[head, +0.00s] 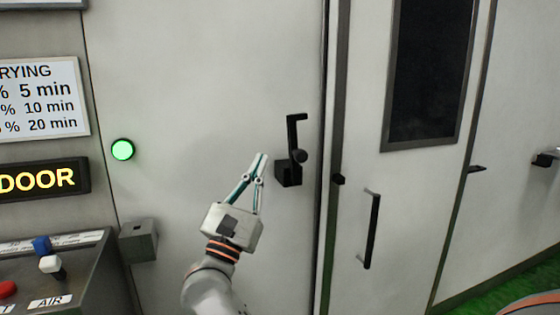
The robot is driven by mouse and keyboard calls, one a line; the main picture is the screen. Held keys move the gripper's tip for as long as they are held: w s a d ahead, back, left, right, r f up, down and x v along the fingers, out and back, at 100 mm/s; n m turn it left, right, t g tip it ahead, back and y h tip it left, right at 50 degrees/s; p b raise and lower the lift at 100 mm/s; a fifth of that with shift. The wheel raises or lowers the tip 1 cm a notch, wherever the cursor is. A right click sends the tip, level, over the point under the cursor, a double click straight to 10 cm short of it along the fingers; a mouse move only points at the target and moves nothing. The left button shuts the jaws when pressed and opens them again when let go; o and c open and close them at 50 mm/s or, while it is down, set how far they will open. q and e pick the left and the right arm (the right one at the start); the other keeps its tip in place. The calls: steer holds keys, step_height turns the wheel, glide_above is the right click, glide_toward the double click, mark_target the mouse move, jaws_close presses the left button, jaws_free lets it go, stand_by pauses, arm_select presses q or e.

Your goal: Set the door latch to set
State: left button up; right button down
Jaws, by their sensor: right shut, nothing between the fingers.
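The door latch (297,130) is a black lever on a black block, mounted on the pale cabinet wall just left of the door edge. Its arm stands upright from the block, with a rounded knob at its lower right. My right gripper (262,156) is in front of the wall, just left of the latch block, fingers pointing up. Its fingertips are together with nothing between them, and they look apart from the latch. Whether they touch the wall I cannot tell. My left gripper is not in view.
The door (364,180) has a black vertical handle (372,230) and a dark window (431,75). A green light (122,149) glows on the wall. A lit "DOOR" sign (40,180) and a control panel (85,262) with switches stand at left. A small grey box (139,241) juts out.

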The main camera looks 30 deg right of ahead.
mark_target(289, 141)
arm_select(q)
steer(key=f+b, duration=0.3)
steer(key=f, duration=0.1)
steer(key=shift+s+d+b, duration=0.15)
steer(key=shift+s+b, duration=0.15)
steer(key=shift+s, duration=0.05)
arm_select(e)
steer(key=w+m+g+y, duration=0.1)
steer(key=m+y, duration=0.1)
steer(key=m, duration=0.3)
steer(key=w+m+g+y, duration=0.1)
steer(key=w+m+y, duration=0.1)
steer(key=m, duration=0.3)
steer(key=w+m+g+y, duration=0.1)
steer(key=m+y, duration=0.1)
steer(key=m, duration=0.3)
steer(key=shift+w+a+f+g, duration=0.1)
steer(key=shift+w+a+g, duration=0.15)
steer(key=shift+w+g, duration=0.15)
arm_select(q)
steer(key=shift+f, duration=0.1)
